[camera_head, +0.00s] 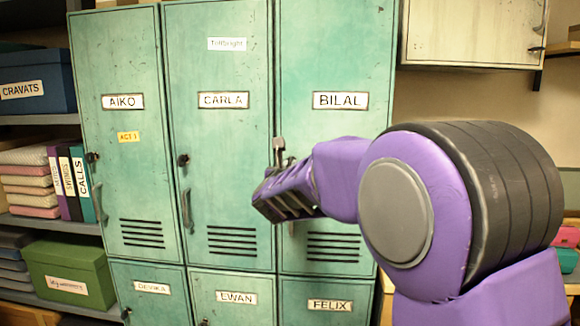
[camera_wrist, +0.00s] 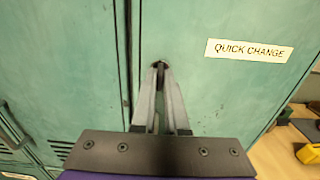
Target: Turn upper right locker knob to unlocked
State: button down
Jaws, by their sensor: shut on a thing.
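The upper right locker (camera_head: 325,60) is a worn green metal door labelled BILAL. My gripper (camera_head: 279,147) is at the left side of this door, below the name label. In the wrist view my gripper (camera_wrist: 161,72) has its two fingers converging and shut on a small dark knob (camera_wrist: 161,64) on the door. Most of the knob is hidden between the fingertips, and I cannot tell which way it is turned.
The CARLA (camera_head: 223,75) and AIKO (camera_head: 118,60) lockers stand to the left, with their own knobs and handles. A QUICK CHANGE label (camera_wrist: 248,50) is right of the fingers in the wrist view. A wall cabinet (camera_head: 474,30) hangs at upper right.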

dwell(0.3)
jog(key=n+b, duration=0.2)
jog(key=n, duration=0.6)
jog(key=shift+a+b, duration=0.1)
jog(key=shift+b, duration=0.25)
jog(key=n+p, duration=0.2)
jog(key=n, duration=0.7)
jog(key=shift+a+n, duration=0.1)
jog(key=shift+n, duration=0.3)
jog(key=c, duration=0.9)
grip_release()
jog(key=shift+f, duration=0.1)
jog(key=shift+c, duration=0.2)
